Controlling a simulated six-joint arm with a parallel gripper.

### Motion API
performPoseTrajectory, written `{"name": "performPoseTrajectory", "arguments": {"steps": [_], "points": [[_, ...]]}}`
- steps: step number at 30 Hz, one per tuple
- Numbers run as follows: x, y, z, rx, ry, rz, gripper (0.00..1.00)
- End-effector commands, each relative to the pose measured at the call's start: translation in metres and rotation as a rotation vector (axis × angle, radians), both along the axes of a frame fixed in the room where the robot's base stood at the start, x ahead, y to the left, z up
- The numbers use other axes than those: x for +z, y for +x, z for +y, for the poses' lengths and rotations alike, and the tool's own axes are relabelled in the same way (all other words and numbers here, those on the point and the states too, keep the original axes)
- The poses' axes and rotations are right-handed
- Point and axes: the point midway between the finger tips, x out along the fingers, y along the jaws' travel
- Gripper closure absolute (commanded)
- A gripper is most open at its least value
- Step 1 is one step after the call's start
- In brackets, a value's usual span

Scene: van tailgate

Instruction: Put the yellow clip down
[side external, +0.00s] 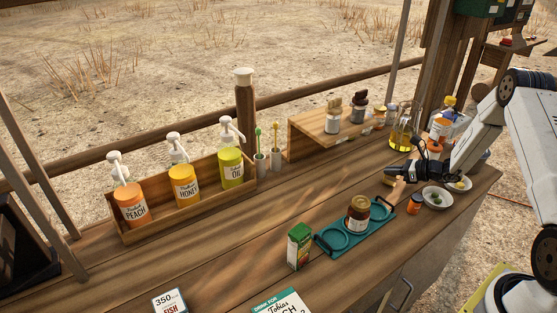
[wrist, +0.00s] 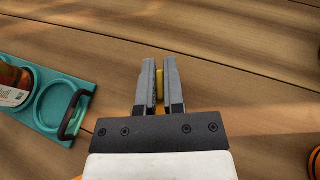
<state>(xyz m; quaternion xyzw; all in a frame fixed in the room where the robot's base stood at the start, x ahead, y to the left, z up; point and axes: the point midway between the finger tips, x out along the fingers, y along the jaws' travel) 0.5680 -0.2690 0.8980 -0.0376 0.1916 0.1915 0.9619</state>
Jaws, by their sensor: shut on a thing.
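My gripper (wrist: 160,68) is shut on the yellow clip (wrist: 160,86), which shows as a narrow yellow strip between the two grey fingers in the wrist view. Bare wooden planks lie beyond the fingertips. In the side view my gripper (side external: 388,174) is over the right part of the counter, behind the right end of the teal tray. The clip is too small to make out there. I cannot tell whether the clip touches the wood.
The teal tray (side external: 342,248) holds a dark jar (side external: 358,214); its handle (wrist: 75,114) is left of my gripper. A small orange jar (side external: 415,204) and bowls (side external: 436,205) stand to the right. A wooden shelf (side external: 310,137) stands behind. Bare planks (side external: 270,205) lie left of the tray.

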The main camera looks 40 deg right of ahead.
Motion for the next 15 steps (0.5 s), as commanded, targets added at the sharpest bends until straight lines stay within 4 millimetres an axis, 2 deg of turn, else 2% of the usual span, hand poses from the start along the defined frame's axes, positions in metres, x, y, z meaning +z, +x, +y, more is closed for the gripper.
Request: {"name": "performPoseTrajectory", "arguments": {"steps": [14,15], "points": [[-0.0054,-0.0001,0.0001,0.000,-0.001,0.000,1.00],[-0.0052,-0.0001,0.0000,0.000,-0.001,0.000,0.80]]}}
